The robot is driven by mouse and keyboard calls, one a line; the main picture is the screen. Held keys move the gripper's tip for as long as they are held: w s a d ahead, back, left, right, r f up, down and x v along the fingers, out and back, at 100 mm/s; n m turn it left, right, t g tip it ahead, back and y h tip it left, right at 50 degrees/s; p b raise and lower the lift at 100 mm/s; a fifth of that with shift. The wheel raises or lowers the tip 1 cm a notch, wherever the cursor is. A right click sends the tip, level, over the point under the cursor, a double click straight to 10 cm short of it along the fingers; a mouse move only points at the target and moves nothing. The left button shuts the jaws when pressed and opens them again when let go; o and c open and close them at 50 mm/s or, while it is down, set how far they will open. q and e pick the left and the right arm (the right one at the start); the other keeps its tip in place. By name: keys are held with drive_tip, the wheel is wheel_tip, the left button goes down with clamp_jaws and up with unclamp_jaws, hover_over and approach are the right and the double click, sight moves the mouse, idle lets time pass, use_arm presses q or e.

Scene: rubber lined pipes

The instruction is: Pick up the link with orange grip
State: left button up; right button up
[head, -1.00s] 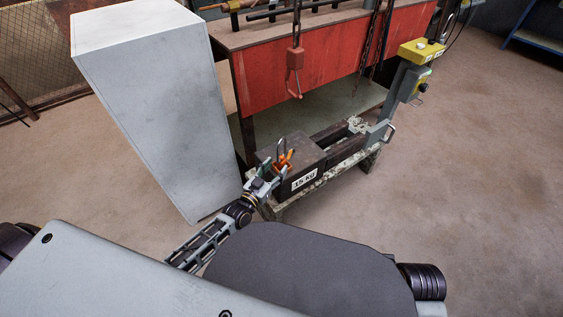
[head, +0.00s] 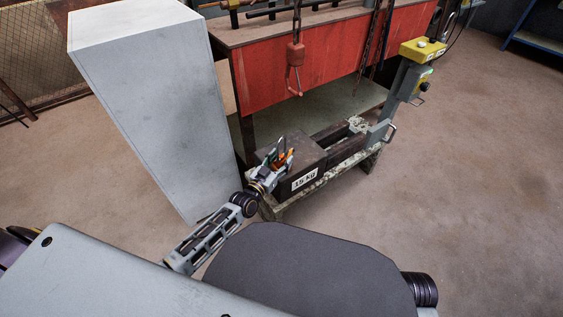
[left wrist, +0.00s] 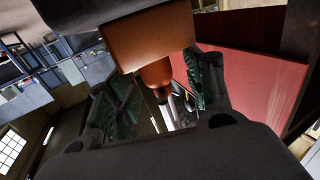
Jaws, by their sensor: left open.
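The link with the orange grip (head: 281,157) stands at the left end of the dark 15 kg block (head: 309,155). My left gripper (head: 279,160) is at the link, and its fingers partly cover the orange part in the head view. In the left wrist view the orange grip (left wrist: 150,38) is large and close, and its narrower lower part lies between the two green-padded fingers of my left gripper (left wrist: 163,85). The fingers are apart, one on each side. I cannot tell whether either finger touches the grip. My right gripper is not in view.
A tall white cabinet (head: 150,110) stands close to the left of my left arm. A red-fronted bench (head: 320,65) is behind the block, with a red hook (head: 295,55) hanging on a chain. A yellow-topped control post (head: 420,52) stands at right. The floor to the right is clear.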

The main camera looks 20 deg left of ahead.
use_arm(q)
drive_tip(key=shift+w+d, duration=0.1)
drive_tip(key=shift+w, duration=0.35)
drive_tip(key=shift+r, duration=0.1)
clamp_jaws()
idle(0.3)
